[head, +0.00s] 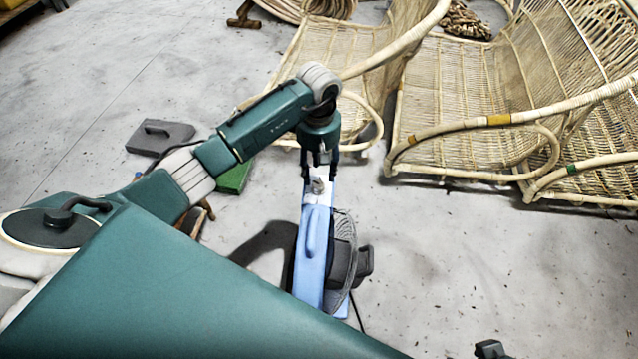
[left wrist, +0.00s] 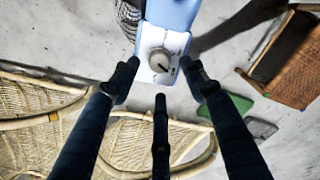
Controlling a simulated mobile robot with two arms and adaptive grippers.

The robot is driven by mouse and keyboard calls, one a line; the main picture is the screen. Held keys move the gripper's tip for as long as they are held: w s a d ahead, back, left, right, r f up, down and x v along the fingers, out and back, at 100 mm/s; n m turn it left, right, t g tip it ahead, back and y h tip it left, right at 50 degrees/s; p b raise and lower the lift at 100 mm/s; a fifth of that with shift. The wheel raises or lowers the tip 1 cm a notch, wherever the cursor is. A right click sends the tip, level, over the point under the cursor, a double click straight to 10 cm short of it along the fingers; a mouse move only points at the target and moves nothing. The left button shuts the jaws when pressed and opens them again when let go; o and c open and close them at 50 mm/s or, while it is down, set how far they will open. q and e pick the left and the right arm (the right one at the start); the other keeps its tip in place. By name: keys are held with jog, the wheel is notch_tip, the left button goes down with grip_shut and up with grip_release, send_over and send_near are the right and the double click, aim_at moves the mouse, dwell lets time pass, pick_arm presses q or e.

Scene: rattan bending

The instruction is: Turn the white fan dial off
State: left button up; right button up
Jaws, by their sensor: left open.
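The fan (head: 312,262) is light blue and stands on the floor in the middle of the head view, with a dark round grille on its right side. Its dial (head: 317,187) is a pale round knob on a white panel at the fan's end. In the left wrist view the dial (left wrist: 159,60) has a dark pointer mark. My left gripper (head: 320,172) is open over that end. In the left wrist view its fingers (left wrist: 160,82) are spread on either side of the panel, with a third finger below; none clearly touches the dial. A dark tip at the head view's lower right may be my right gripper (head: 490,349).
Rattan chairs (head: 470,110) stand at the back and right, close to my left gripper. A grey block with a handle (head: 160,136) and a green slab (head: 235,176) lie to the left. The floor right of the fan is clear.

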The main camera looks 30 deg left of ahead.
aim_at(319, 184)
pick_arm(q)
notch_tip(319, 184, down, 6)
jog(key=shift+r+b, duration=0.15)
jog(key=shift+b, duration=0.3)
grip_shut()
